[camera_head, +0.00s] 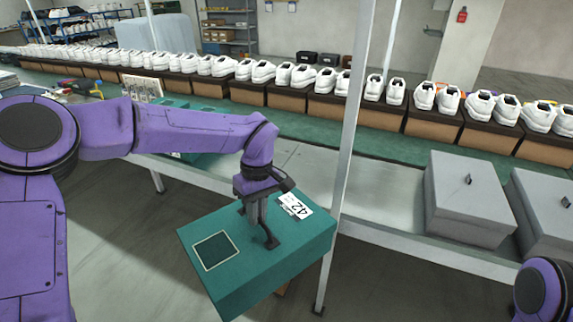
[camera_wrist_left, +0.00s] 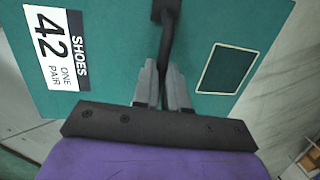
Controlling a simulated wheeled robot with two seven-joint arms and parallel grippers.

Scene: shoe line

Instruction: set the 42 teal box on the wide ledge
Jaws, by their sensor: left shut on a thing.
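My left gripper (camera_head: 257,212) is shut on the dark handle (camera_head: 269,237) on the lid and holds the box in front of the ledge, over the floor. In the left wrist view, the gripper (camera_wrist_left: 163,95) pinches the handle (camera_wrist_left: 170,40), with the 42 label (camera_wrist_left: 55,47) to its left. The wide ledge (camera_head: 385,200) is pale grey and runs behind the box. My right gripper is out of view.
Two grey lidded boxes (camera_head: 465,190) (camera_head: 550,205) stand on the ledge at right. A metal post (camera_head: 349,140) rises beside the held box. Other teal boxes (camera_head: 205,142) are partly behind my left arm. White shoes on brown boxes line the green belt behind. Ledge left of the grey boxes is bare.

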